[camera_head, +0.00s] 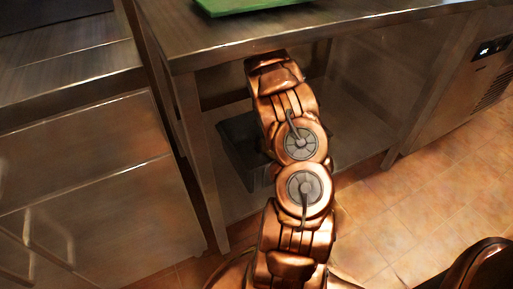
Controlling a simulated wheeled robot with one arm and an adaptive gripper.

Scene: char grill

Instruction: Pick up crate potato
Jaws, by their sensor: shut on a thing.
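A dark box, possibly the potato crate (237,152), stands on the lower shelf under the steel table. My arm covers much of it, and I cannot see any potatoes in it. My copper-coloured arm reaches from the bottom of the view up to the table's front edge. My gripper is hidden, so I cannot tell where it is relative to the dark box.
The steel table top (350,28) overhangs the shelf, with a green board (250,5) on it. Table legs (205,165) flank the opening. Steel drawers (85,175) stand at left, a unit with a lit display (490,48) at right. Tiled floor (425,205) is clear at right.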

